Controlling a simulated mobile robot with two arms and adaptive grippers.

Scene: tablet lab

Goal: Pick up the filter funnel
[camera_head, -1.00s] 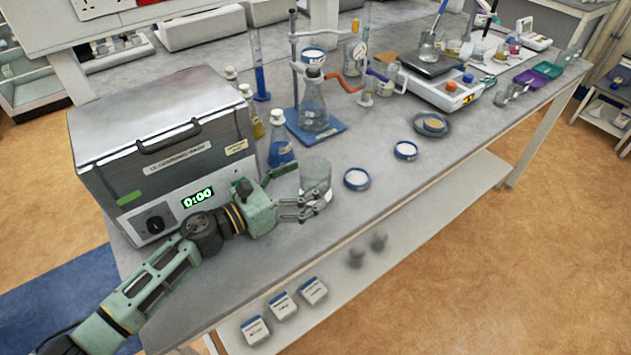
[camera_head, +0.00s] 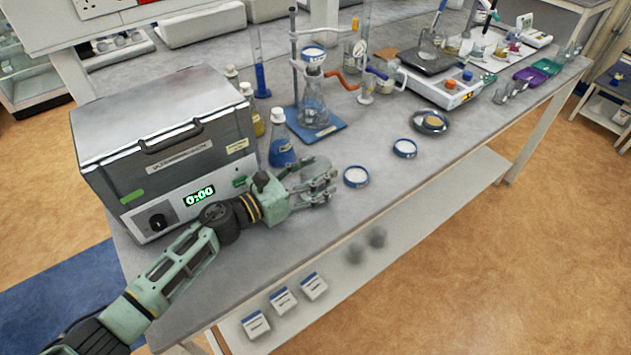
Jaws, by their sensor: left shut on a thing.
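The filter funnel (camera_head: 313,53), white inside with a blue rim, sits above the neck of a clear conical flask (camera_head: 314,108) on the blue stand base (camera_head: 334,131). My left gripper (camera_head: 326,187) is at the bench's front edge, well in front of the funnel and not touching it. It is shut on a clear glass vessel (camera_head: 317,165), which its fingers largely hide. I cannot tell whether the vessel touches the bench. My right gripper is not in view.
A large grey bath (camera_head: 165,125) stands left of my gripper. A blue-liquid flask (camera_head: 281,150) is close behind it. Blue-rimmed dishes (camera_head: 356,177) (camera_head: 405,148) lie to the right. A red clamp (camera_head: 343,78) is beside the funnel. Bench (camera_head: 370,215) is clear in front.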

